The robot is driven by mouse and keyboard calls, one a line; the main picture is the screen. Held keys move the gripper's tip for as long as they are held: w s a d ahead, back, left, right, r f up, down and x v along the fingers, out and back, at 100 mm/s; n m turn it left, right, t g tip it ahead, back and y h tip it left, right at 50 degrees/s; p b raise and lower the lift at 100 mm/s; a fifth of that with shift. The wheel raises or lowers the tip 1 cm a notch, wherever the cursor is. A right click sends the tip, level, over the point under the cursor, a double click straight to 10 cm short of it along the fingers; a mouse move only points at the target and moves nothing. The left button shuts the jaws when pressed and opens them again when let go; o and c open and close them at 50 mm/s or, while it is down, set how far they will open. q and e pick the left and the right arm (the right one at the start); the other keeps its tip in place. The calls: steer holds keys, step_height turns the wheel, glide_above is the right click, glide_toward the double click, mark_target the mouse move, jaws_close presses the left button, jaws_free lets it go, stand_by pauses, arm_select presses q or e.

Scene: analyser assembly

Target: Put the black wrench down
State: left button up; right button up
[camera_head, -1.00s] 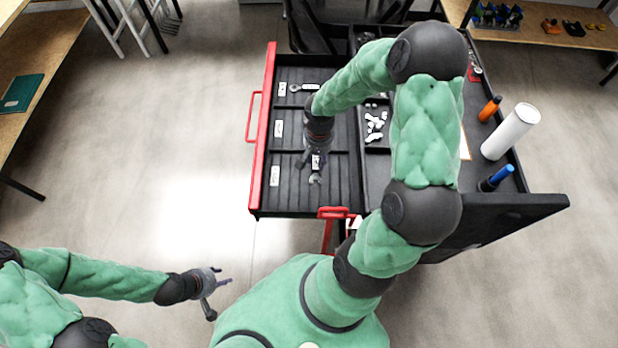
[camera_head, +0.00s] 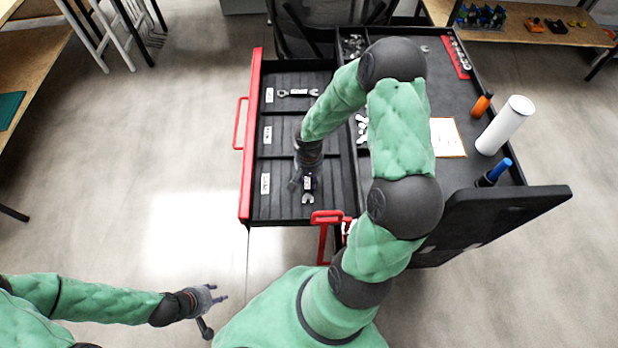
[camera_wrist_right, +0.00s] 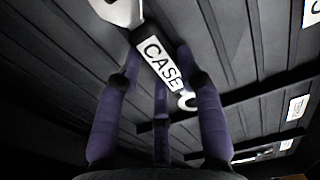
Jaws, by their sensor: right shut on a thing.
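The wrench with the white CASE label shows in the head view (camera_head: 307,198) over the near compartment of the open drawer (camera_head: 257,207). Its jaw end looks pale; the rest is dark or covered. In the right wrist view the wrench (camera_wrist_right: 158,58) crosses the purple fingers, jaw end at the top, ring end near the right finger. My right gripper (camera_head: 303,182) is shut on it; its fingers also show in the wrist view (camera_wrist_right: 160,105). I cannot tell whether the wrench touches the drawer floor. My left gripper (camera_head: 219,294) looks open and empty, away from the drawer.
Another wrench (camera_head: 298,93) lies in the far compartment. The visible middle compartment (camera_head: 285,132) looks empty. Right of the drawer stand a white cylinder (camera_head: 505,125), an orange bottle (camera_head: 482,105) and a blue-topped item (camera_head: 496,173). My right arm hides part of the worktop.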

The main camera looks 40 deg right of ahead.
mark_target(309, 179)
steer(key=shift+f, duration=0.2)
steer(key=o, duration=1.2)
steer(key=shift+r, duration=0.1)
steer(key=shift+r, duration=0.25)
step_height(309, 179, up, 12)
steer(key=p, duration=0.5)
steer(key=shift+f, duration=0.15)
